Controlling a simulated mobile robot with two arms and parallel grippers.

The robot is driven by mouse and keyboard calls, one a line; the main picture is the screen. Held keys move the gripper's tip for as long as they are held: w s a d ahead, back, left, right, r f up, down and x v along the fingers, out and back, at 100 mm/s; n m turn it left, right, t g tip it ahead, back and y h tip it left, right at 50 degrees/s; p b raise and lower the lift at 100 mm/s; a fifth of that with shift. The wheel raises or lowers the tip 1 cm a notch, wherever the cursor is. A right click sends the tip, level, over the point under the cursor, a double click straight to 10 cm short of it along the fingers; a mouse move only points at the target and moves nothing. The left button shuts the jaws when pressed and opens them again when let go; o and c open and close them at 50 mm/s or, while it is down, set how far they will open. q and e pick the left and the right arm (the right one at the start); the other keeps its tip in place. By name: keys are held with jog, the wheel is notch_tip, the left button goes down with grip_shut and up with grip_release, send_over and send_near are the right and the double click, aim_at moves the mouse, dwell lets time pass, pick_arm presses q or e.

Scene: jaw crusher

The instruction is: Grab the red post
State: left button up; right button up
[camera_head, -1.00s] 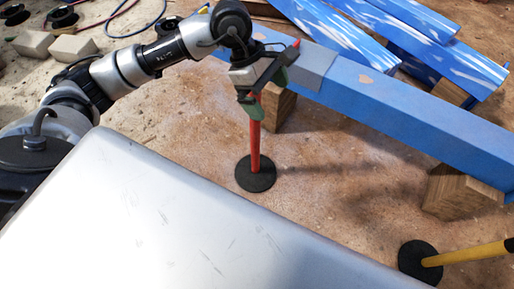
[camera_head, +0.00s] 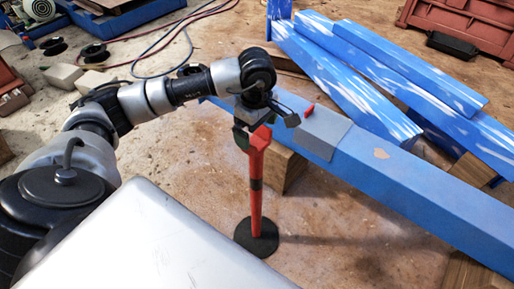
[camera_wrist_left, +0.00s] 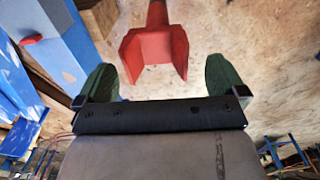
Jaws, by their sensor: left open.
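The red post (camera_head: 256,205) stands upright on a round black base (camera_head: 257,238), with a dark band partway up. My left gripper (camera_head: 262,127) is open at the post's top end. In the left wrist view, the post's forked red head (camera_wrist_left: 155,48) lies between the two spread green fingers (camera_wrist_left: 222,76), slightly beyond their tips, with visible gaps on both sides. Nothing is held. My right gripper is not in view.
A long blue beam (camera_head: 400,180) on wooden blocks (camera_head: 285,170) runs close to the right of the post. More blue and white beams (camera_head: 370,75) lie behind. Cables (camera_head: 170,40) and pale blocks (camera_head: 63,76) lie at the back left. Bare ground is in front right.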

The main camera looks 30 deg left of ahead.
aim_at(257, 142)
pick_arm(q)
jog(key=f, duration=0.5)
jog(key=shift+w+a+f, duration=0.25)
jog(key=shift+w+f, duration=0.05)
jog(key=shift+f, duration=0.15)
jog(key=c, duration=1.7)
jog(key=shift+w+r, duration=0.1)
jog(key=shift+r, duration=0.1)
jog(key=shift+c, duration=0.6)
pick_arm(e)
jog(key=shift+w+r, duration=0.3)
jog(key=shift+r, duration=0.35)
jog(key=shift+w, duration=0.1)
